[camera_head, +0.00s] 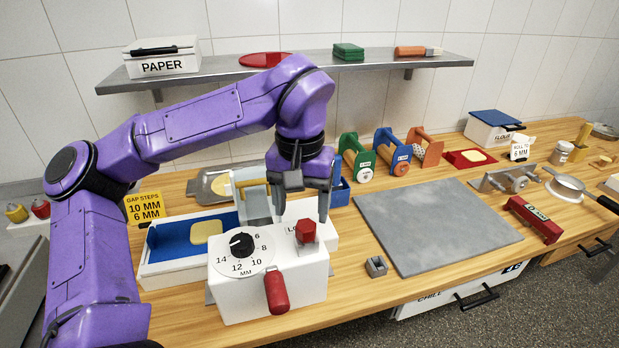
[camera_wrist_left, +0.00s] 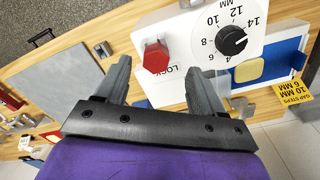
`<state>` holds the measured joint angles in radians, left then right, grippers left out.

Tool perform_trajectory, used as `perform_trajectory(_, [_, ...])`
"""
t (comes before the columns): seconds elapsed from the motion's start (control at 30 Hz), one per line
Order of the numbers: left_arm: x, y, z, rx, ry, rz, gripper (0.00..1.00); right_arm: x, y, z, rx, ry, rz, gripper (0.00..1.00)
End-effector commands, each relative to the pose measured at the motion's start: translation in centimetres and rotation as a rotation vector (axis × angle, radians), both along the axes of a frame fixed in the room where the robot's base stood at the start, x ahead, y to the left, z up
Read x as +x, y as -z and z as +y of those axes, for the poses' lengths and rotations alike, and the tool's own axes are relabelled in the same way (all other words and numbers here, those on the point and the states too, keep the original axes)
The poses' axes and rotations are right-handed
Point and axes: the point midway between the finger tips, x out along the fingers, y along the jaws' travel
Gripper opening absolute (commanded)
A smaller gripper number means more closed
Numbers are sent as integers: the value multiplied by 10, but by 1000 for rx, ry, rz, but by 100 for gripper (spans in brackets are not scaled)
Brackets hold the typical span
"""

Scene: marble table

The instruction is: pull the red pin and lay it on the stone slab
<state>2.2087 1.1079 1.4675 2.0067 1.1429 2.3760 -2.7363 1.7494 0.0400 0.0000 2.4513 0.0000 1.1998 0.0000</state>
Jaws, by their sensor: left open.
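The red pin (camera_head: 306,232) has a faceted head and stands upright in the top of the white machine (camera_head: 270,300), beside the word LOCK. In the left wrist view the red pin (camera_wrist_left: 156,57) shows just beyond the fingertips, between their lines. My left gripper (camera_head: 301,206) is open and empty, pointing down over the machine. Its fingers are spread to either side of the pin's line; I cannot tell if either touches it. The grey stone slab (camera_head: 435,225) lies flat and bare on the wooden table, right of the machine.
The machine also carries a black dial (camera_head: 242,243) and a red handle (camera_head: 276,292). A small metal block (camera_head: 376,266) sits between machine and slab. Coloured rollers (camera_head: 391,151) stand behind the slab. A red tool (camera_head: 533,219) lies to its right. A steel shelf (camera_head: 300,68) spans the wall.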

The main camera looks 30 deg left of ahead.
Motion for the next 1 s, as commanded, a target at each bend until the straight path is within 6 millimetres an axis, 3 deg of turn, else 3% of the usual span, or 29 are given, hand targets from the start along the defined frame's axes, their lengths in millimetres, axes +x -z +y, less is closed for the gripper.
perform_trajectory(0.1, [2, 25, 0, 0, 1, 8, 68, 0, 2, 0, 0, 0, -1, 68])
perform_trajectory(0.2, [3, 38, -1, 0, 2, 6, 68, 1, 2, 0, 0, 0, -2, 68])
perform_trajectory(0.57, [4, 46, -2, 0, 2, 3, 68, 1, 2, 0, 0, 0, -2, 68])
perform_trajectory(0.77, [4, 46, -2, 0, 2, 2, 8, 1, 2, 0, 0, 0, -2, 68])
perform_trajectory(0.8, [4, 46, -2, 0, 2, 2, 8, 1, 2, 0, 0, 0, -2, 68])
perform_trajectory(0.83, [4, 46, -2, 0, 2, 2, 31, 1, 2, 0, 0, 0, -2, 68])
perform_trajectory(0.93, [4, 46, -2, 0, 2, 2, 1, 1, 2, 0, 0, 0, -2, 68])
perform_trajectory(1.0, [4, 46, -2, 0, 2, 2, 1, 1, 2, 0, 0, 0, -2, 68])
